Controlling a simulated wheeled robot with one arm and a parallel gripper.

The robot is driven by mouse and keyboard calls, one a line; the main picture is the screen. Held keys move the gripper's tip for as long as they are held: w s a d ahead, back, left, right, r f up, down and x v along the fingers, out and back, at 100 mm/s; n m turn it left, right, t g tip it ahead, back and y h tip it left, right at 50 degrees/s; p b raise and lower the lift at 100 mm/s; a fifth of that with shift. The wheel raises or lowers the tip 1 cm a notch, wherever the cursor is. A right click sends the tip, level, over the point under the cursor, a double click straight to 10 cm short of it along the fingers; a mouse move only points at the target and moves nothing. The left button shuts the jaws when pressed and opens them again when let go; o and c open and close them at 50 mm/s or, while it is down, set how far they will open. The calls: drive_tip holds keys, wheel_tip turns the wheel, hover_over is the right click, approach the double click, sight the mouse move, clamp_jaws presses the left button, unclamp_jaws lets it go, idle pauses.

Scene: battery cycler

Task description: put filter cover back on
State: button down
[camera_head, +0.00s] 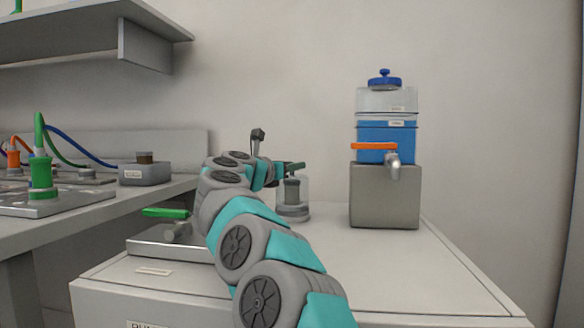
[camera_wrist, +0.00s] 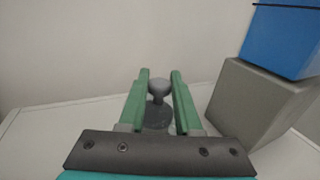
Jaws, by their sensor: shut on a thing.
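The filter cover (camera_head: 304,190) looks like a clear jar and stands beyond my arm on the white worktop. A dark grey cylinder, the filter (camera_head: 291,190), shows inside it, above a grey round base (camera_head: 293,212). I cannot tell whether the cover touches the base all round. My gripper (camera_head: 293,167) is at the top of the cover, partly hidden by my arm. In the wrist view its green fingers (camera_wrist: 160,82) are shut on the cover's grey knob (camera_wrist: 159,89). A dark round part (camera_wrist: 157,116) shows below the knob.
A blue-filled dispenser (camera_head: 386,135) with an orange lever and tap stands on a grey block (camera_head: 385,195) close to the right. A metal tray with a green handle (camera_head: 166,212) lies at left. The worktop's right front (camera_head: 430,280) is clear.

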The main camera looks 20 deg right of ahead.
drive_tip(key=shift+c, duration=0.2)
unclamp_jaws()
idle(0.4)
drive_tip(key=shift+r, duration=0.1)
drive_tip(key=shift+r+p, duration=2.75)
drive_tip(key=shift+r, duration=0.7)
drive_tip(key=shift+c, duration=0.2)
clamp_jaws()
